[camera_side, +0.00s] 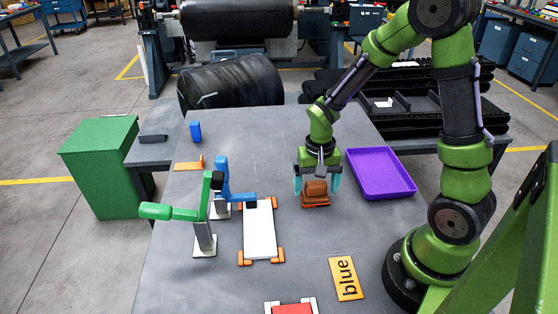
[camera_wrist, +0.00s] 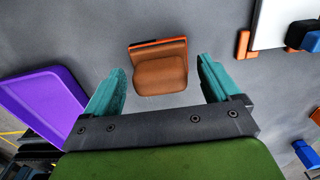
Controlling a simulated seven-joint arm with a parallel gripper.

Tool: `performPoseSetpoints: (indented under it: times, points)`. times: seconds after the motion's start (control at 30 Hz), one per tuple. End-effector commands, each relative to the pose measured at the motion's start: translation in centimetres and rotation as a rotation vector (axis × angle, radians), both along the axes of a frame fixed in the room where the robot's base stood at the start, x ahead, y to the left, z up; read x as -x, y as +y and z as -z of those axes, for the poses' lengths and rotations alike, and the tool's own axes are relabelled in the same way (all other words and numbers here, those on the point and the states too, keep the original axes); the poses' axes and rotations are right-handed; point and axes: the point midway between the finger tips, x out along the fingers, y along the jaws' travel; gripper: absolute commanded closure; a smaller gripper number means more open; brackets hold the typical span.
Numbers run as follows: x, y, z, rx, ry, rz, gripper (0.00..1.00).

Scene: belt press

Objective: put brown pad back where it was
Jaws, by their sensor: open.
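The brown pad (camera_side: 315,188) is a rounded brown block with an orange-red edge beneath or behind it; it rests on the grey table, left of the purple tray. In the wrist view the brown pad (camera_wrist: 160,75) sits ahead of and between my fingers, with grey table showing on both sides. My gripper (camera_side: 317,184) points down over the pad. Its teal fingers are spread, and the gripper (camera_wrist: 165,85) is open and empty in the wrist view. I cannot tell how far down the pad's sides the fingertips reach.
A purple tray (camera_side: 380,174) lies right of the pad. A white plate (camera_side: 260,232) with orange corner pieces lies left, near a green-handled clamp (camera_side: 170,212) and a blue one (camera_side: 236,195). An orange "blue" card (camera_side: 346,279) and a red block (camera_side: 292,309) lie in front.

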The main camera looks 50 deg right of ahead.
Motion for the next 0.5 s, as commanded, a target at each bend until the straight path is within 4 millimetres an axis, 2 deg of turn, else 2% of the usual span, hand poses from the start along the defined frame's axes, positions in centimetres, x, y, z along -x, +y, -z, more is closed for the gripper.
performPoseSetpoints:
  times: [0.5]
  points:
    - [-0.1, 0.0, -9.9, 0.002, -0.006, -0.001, 0.1]
